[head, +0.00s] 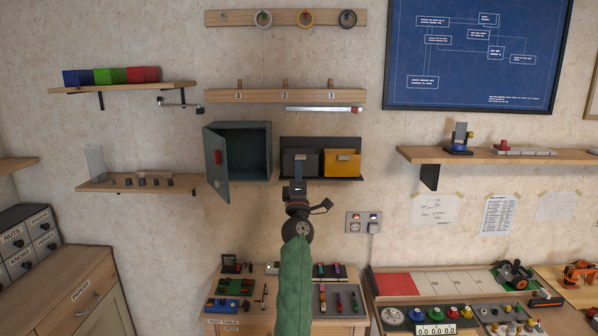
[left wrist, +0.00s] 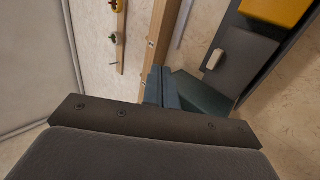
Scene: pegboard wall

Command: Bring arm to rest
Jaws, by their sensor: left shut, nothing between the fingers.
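My left gripper (head: 298,168) is shut and empty, pointing up at the end of my green-sleeved arm. In the head view it overlaps the grey bin (head: 290,158) on the dark wall rack, beside the yellow bin (head: 342,162). I cannot tell whether it touches the grey bin. The left wrist view shows the grey bin (left wrist: 240,65) and part of the yellow bin (left wrist: 275,10) at upper right, above a dark part of my own wrist. My right gripper is not in view.
The teal cabinet (head: 241,150) stands left of the gripper with its door open. A rail (head: 258,96) with a metal bar (head: 320,109) is above. A power outlet (head: 363,222) is at lower right. Below is a bench (head: 240,326) with several tools. Bare wall lies right of the bins.

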